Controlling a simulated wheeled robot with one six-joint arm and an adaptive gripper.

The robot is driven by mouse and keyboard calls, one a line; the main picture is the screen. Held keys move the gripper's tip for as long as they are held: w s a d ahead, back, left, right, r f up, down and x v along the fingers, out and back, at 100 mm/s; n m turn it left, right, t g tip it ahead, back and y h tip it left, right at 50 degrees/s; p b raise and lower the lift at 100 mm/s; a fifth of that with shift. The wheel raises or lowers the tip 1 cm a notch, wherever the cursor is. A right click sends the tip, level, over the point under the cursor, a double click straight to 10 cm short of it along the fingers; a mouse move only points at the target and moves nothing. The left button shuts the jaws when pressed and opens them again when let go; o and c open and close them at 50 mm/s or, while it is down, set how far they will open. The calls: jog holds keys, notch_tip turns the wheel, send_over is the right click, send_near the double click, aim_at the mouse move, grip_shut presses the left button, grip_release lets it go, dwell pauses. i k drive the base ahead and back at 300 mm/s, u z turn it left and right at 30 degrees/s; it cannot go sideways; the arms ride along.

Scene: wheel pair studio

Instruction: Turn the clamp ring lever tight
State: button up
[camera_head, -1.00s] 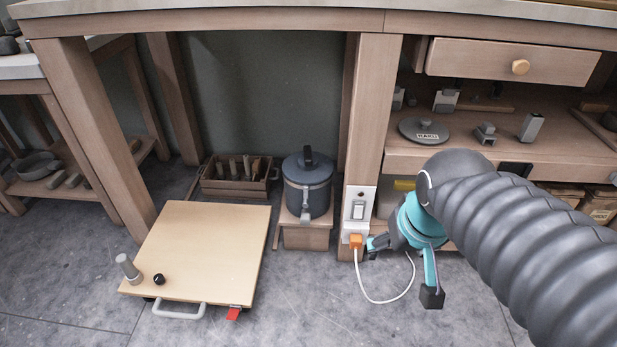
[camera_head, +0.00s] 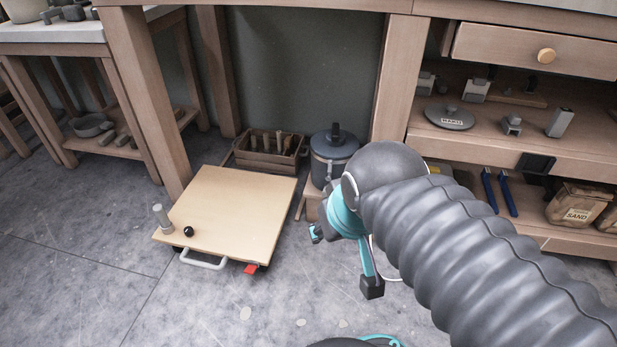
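A dark grey lidded pot (camera_head: 337,146) with an upright lid handle stands on a low wooden box (camera_head: 312,207) under the bench. A lighter clamp ring band seems to run round it below the lid, but my arm covers much of its front. I cannot make out the lever clearly. My gripper (camera_head: 316,233), teal and dark grey, hangs in front of the box, below and nearer than the pot, apparently apart from it.
A low wheeled board (camera_head: 235,210) with a post, knob and handle stands at left. A wooden tool crate (camera_head: 268,152) is beside the pot. Bench legs flank the space. Shelves at right hold a grey disc (camera_head: 449,119) and sacks (camera_head: 575,205). Floor in front is clear.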

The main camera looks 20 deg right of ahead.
aim_at(329, 176)
jog(key=k, duration=0.85)
jog(key=z, duration=0.9)
jog(key=k, duration=0.5)
jog(key=u, duration=0.6)
jog(key=i, duration=0.6)
jog(key=z, duration=0.65)
